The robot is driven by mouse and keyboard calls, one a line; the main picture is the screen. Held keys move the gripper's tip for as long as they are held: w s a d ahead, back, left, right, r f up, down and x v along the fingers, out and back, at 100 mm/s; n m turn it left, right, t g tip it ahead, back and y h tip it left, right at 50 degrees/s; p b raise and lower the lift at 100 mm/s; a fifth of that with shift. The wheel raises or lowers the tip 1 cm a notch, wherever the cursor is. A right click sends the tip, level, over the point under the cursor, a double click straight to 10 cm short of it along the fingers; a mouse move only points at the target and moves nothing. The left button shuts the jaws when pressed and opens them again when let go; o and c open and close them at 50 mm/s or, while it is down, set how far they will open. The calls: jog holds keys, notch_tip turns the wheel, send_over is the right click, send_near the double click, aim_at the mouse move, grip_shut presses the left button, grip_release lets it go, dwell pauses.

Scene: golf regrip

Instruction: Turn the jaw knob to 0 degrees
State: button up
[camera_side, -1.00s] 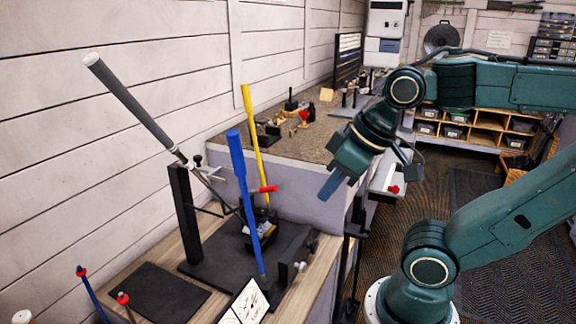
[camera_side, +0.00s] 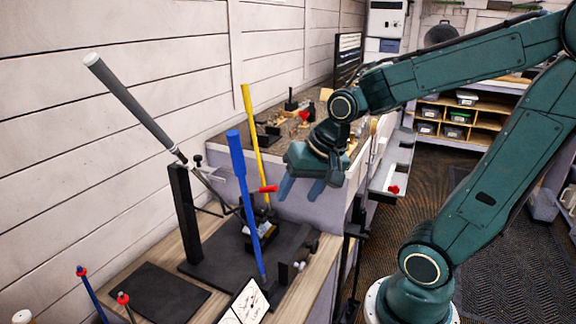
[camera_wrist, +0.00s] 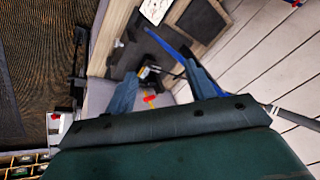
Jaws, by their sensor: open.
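My gripper (camera_side: 300,189) hangs in the air at the right of the vise, its two blue fingers apart and empty. In the wrist view my gripper (camera_wrist: 160,72) shows its fingers spread. A red handle (camera_side: 266,189) sticks out near the blue shaft, just left of the fingers; it also shows between them in the wrist view (camera_wrist: 150,98). A small pale knob (camera_side: 300,266) sits low at the right edge of the black vise base (camera_side: 205,268). I cannot tell which of the two is the jaw knob, nor its angle. The gripper appears apart from both.
A grey-gripped club (camera_side: 130,103) leans across a black post (camera_side: 186,215). A blue shaft (camera_side: 245,200) and a yellow shaft (camera_side: 254,135) stand upright by the vise. A black mat (camera_side: 160,293) lies front left. The back bench (camera_side: 300,150) holds small tools.

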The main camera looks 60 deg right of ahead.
jog(key=w+d+f+m, duration=0.3)
jog(key=d+f+m, duration=0.2)
jog(key=f+m, duration=0.1)
jog(key=m, duration=1.4)
send_over(305, 264)
jog(key=s+a, duration=0.2)
jog(key=a, duration=0.2)
notch_tip(305, 264, down, 12)
jog(key=s+d+f+m, duration=0.3)
jog(key=f+m, duration=0.4)
jog(key=shift+s+d+f, duration=0.15)
jog(key=shift+d+f, duration=0.1)
jog(key=shift+d, duration=0.1)
jog(key=shift+f, duration=0.15)
jog(key=shift+a+x, duration=0.1)
jog(key=shift+x, duration=3.25)
jog(key=shift+a+x, duration=0.15)
jog(key=shift+x, duration=3.25)
jog(key=shift+s, duration=0.1)
jog(key=c, duration=1)
